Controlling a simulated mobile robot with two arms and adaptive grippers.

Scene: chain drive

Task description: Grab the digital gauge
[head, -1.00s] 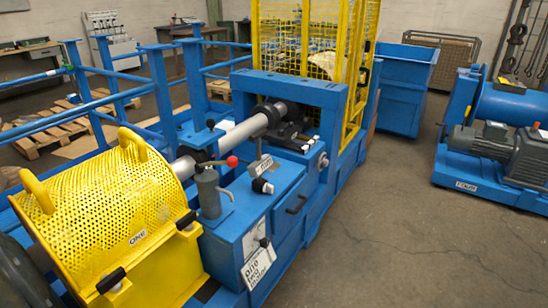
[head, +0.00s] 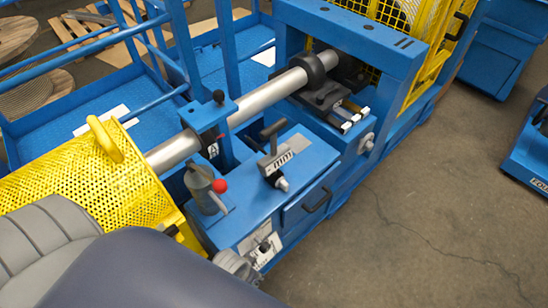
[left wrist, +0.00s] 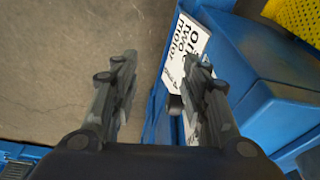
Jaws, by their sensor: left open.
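A small grey device with a pale marked face (head: 275,160) stands on top of the blue cabinet (head: 245,210); it may be the digital gauge, but I cannot read a display on it. My left arm comes in from the bottom left of the head view, and its gripper (head: 238,266) is low beside the cabinet's front, partly hidden by the arm. In the left wrist view the left gripper (left wrist: 160,75) is open and empty, with its fingers apart over the floor and the cabinet's white lettered sign (left wrist: 187,55). My right gripper is not in view.
A red-knobbed lever on a grey cylinder (head: 202,187) stands left of the device. A steel shaft (head: 255,105) runs behind it from the yellow perforated guard (head: 75,180) into the blue frame (head: 350,30).

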